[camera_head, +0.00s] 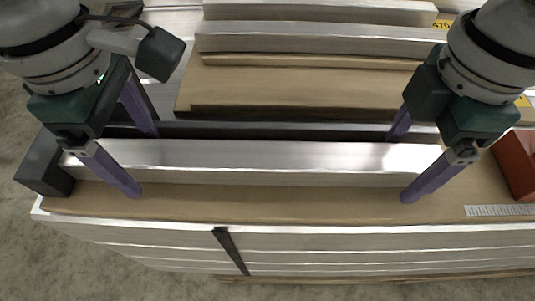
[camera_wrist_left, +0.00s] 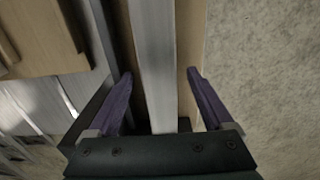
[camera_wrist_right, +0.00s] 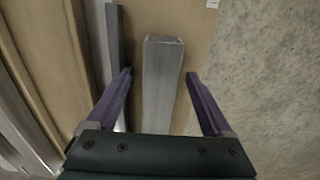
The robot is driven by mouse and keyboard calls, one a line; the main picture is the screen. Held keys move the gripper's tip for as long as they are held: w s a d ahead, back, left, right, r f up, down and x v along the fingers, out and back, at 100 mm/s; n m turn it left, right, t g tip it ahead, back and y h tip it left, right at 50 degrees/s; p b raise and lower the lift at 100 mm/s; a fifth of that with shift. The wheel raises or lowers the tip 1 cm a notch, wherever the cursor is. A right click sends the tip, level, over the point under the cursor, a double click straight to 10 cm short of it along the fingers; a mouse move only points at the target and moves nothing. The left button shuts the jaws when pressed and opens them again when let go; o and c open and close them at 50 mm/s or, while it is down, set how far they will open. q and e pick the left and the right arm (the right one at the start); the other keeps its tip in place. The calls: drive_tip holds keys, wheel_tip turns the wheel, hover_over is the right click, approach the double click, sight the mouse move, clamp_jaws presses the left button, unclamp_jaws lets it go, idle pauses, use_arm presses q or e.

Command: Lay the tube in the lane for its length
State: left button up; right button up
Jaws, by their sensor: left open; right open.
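The tube (camera_head: 260,155) is a long, shiny square aluminium profile lying across the front of the tan board (camera_head: 270,202). A dark rail (camera_head: 270,131) runs along its far side, taken here as the lane's back edge. My left gripper (camera_head: 145,163) is open, one finger on each side of the tube near its left end. My right gripper (camera_head: 400,168) is open and straddles it near its right end. The tube shows between the spread fingers in the left wrist view (camera_wrist_left: 152,40) and the right wrist view (camera_wrist_right: 162,80), with gaps beside it.
A dark block (camera_head: 42,165) stands at the tube's left end. A rust-red block (camera_head: 518,165) stands at the right, with a white ruled strip (camera_head: 500,210) in front. More aluminium profiles (camera_head: 310,38) and a wooden board (camera_head: 290,90) lie behind. Concrete floor is in front.

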use_arm(q)
drive_tip(key=shift+f, duration=0.25)
use_arm(e)
drive_tip(key=shift+f, duration=0.3)
use_arm(q)
drive_tip(key=shift+c, duration=0.3)
use_arm(e)
drive_tip(key=shift+c, duration=0.3)
use_arm(q)
clamp_jaws()
use_arm(e)
clamp_jaws()
